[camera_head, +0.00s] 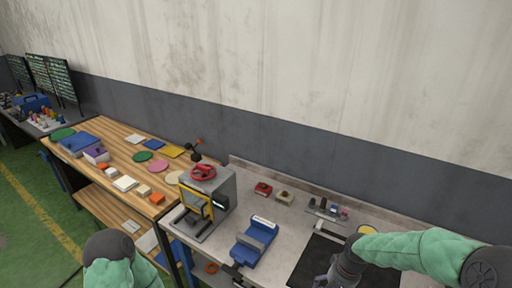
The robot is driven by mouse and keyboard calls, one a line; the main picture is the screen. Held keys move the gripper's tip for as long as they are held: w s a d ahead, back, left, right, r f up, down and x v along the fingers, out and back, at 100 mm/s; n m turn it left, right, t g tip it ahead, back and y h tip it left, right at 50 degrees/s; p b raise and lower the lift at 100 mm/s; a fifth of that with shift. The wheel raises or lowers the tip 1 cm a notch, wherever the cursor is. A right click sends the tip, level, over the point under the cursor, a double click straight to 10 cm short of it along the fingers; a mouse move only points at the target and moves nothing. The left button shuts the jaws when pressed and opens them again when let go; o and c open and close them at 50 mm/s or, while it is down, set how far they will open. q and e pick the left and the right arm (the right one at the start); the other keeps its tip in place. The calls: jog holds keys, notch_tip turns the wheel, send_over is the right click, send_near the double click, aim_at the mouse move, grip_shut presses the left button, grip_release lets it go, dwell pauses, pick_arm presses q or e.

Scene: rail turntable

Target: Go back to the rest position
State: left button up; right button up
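My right arm comes in from the right in a green sleeve and bends down over the black mat (314,262) on the grey bench. My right gripper (325,281) is dark and cut off by the bottom edge, so I cannot see whether it is open or shut. My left arm shows only as a green-sleeved part at the bottom left, in front of the wooden workbench. My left gripper is out of the picture.
The grey bench (285,221) holds a grey machine with a red handwheel (203,172), a blue vise (254,241), and small red and beige blocks. A wooden bench (122,150) with coloured discs and boxes stands left. Green floor (25,205) is free at far left.

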jog(key=s+a+f+n+y, duration=0.1)
jog(key=s+a+f, duration=0.6)
jog(key=f, duration=0.4)
jog(key=s+a+f+n+y, duration=0.1)
jog(key=s+a+f, duration=0.4)
jog(key=s+f, duration=0.6)
jog(key=w+a+f+b, duration=0.1)
jog(key=w+f+b, duration=0.2)
jog(key=f+b, duration=0.7)
jog(key=shift+w+a+f+n+b, duration=0.15)
jog(key=shift+a+f+n+b, duration=0.15)
jog(key=shift+b, duration=0.55)
